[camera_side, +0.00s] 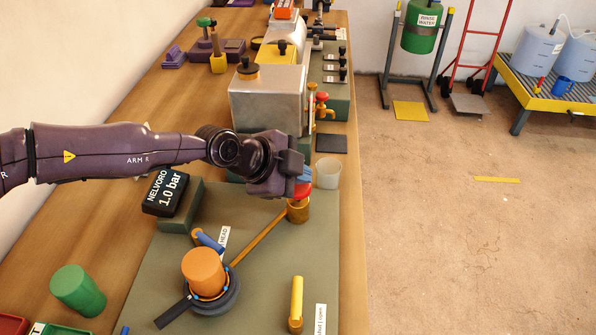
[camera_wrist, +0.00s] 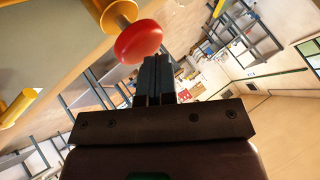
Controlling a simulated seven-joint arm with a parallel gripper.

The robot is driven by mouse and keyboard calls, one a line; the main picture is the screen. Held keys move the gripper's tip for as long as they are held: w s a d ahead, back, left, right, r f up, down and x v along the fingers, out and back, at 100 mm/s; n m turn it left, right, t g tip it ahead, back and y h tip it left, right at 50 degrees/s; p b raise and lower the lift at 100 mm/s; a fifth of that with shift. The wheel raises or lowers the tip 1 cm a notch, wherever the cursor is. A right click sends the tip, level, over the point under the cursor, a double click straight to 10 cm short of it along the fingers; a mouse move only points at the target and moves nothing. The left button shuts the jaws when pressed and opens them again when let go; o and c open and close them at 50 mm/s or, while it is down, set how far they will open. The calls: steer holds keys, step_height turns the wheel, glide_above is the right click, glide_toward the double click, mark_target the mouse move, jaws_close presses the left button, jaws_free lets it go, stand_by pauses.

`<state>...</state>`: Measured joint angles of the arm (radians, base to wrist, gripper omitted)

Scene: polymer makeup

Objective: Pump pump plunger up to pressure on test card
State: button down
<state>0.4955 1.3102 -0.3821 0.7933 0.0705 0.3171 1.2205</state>
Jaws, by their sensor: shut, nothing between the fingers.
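The red knob (camera_side: 302,191) sits on top of a brass cylinder (camera_side: 298,212), which appears to be the pump plunger, on the green-grey board. It also shows in the wrist view as a red knob (camera_wrist: 138,42) on a short stem. My gripper (camera_side: 304,174) is right above the knob, its body partly in front of it. In the wrist view my fingers (camera_wrist: 156,62) are shut together with nothing between them, their tips close by the knob; I cannot tell whether they touch it. A black card (camera_side: 166,193) reads "NELVORO 1.0 bar".
A brass pipe (camera_side: 258,238) runs from the cylinder to a round dark base with an orange cylinder (camera_side: 204,270). A yellow lever (camera_side: 296,298) stands at the front right. A translucent cup (camera_side: 328,173) and a metal tank (camera_side: 268,98) are close behind my gripper.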

stand_by(0.5)
steer(key=shift+r, duration=1.9)
steer(key=shift+r, duration=0.15)
step_height(320, 180, up, 5)
steer(key=shift+f, duration=0.1)
stand_by(0.9)
